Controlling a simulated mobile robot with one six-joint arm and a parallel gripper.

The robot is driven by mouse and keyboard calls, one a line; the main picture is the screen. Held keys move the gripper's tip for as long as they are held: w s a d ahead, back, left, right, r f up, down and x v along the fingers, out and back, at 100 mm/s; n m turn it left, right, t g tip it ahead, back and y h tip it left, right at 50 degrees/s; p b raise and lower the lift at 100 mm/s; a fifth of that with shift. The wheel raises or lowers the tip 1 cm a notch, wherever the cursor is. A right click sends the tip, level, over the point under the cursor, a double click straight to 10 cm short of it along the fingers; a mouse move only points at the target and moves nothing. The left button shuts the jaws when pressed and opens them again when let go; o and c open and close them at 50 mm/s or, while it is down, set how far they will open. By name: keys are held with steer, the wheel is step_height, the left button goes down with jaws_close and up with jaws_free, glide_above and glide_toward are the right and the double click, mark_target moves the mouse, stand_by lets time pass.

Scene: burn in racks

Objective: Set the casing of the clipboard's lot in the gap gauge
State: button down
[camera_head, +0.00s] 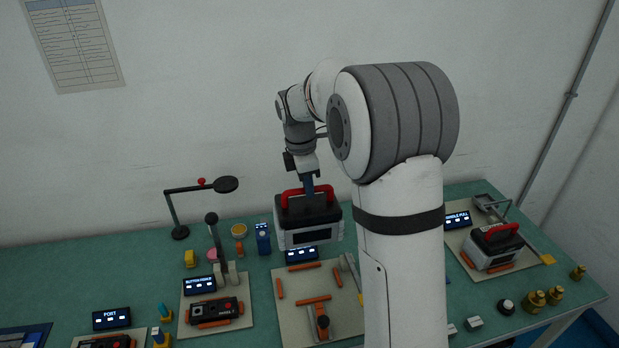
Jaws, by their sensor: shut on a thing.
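My gripper (308,190) is shut on the red handle of a grey casing (296,239) with a black top and a dark front window. The casing hangs roughly level above the back of a beige plate (287,310) with orange stops and a lever. A lit display (302,255) stands at the back of that plate, partly hidden by the casing. Its label is too small to read, so I cannot tell whether this is the gap gauge. I cannot make out a clipboard or its lot.
A second red-handled casing (492,247) sits on a station at right. A button-force station (239,287) and a port station (111,319) hold dark devices at left. A black lamp (226,185) stands behind. Brass weights (535,301) stand front right. My arm hides part of the bench.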

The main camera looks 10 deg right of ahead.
mark_target(308, 203)
step_height(308, 203, down, 4)
steer(key=shift+f+b, duration=0.15)
steer(key=shift+b, duration=0.8)
step_height(308, 203, down, 19)
steer(key=b, duration=1.4)
steer(key=shift+f, duration=0.2)
steer(key=shift+w+d, duration=0.1)
steer(key=shift+d, duration=0.1)
steer(key=shift+f, duration=0.1)
stand_by(0.4)
steer(key=c, duration=1.3)
jaws_free()
